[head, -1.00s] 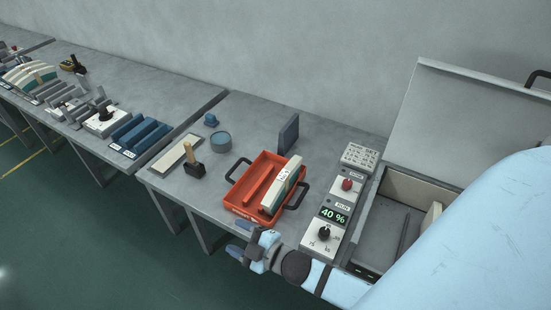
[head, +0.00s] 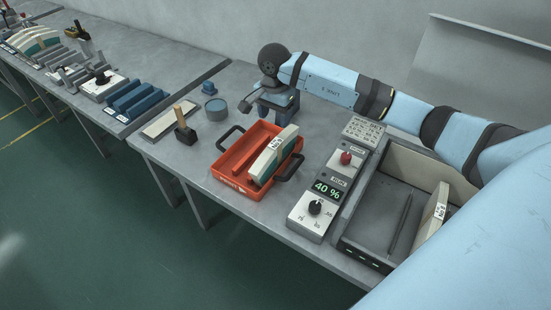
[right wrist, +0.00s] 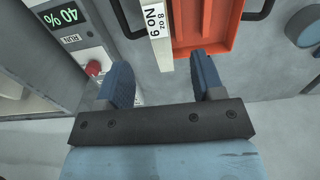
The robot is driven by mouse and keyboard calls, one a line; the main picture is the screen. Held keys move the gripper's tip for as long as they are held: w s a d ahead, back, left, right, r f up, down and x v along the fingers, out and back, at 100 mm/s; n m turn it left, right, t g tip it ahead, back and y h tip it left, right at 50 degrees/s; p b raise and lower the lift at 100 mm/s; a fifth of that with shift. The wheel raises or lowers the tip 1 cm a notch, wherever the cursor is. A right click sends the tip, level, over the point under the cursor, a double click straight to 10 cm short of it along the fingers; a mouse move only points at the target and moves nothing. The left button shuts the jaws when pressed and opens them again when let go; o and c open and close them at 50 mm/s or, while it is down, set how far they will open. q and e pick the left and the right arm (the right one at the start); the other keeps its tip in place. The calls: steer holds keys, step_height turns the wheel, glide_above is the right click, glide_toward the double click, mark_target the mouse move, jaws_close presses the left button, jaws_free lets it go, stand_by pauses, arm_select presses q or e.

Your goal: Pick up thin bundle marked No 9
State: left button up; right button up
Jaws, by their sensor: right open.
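A thin cream bundle (head: 282,141) with a white label stands on edge in the red tray (head: 226,185), with a teal layer beside it. My right gripper (head: 272,108) is behind the tray at the back of the table, pointing down. Its open blue fingers (right wrist: 163,80) show in the right wrist view, with the bundle's end ahead of the gap between them. Nothing is held. My left gripper is not in view.
A control panel with a "40 %" display (head: 327,189) stands right of the tray. An open box (head: 375,250) beyond it holds another labelled piece (head: 433,212).

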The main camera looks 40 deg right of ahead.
mark_target(275, 143)
step_height(275, 143, down, 8)
steer(key=shift+r+p, duration=0.1)
steer(key=shift+p, duration=0.35)
steer(key=shift+s+f+p, duration=0.15)
steer(key=shift+f+p, duration=0.2)
steer(key=shift+f, duration=1)
steer(key=shift+s+f+p, duration=0.15)
steer(key=shift+f+p, duration=0.2)
steer(key=shift+f, duration=1)
jaws_close()
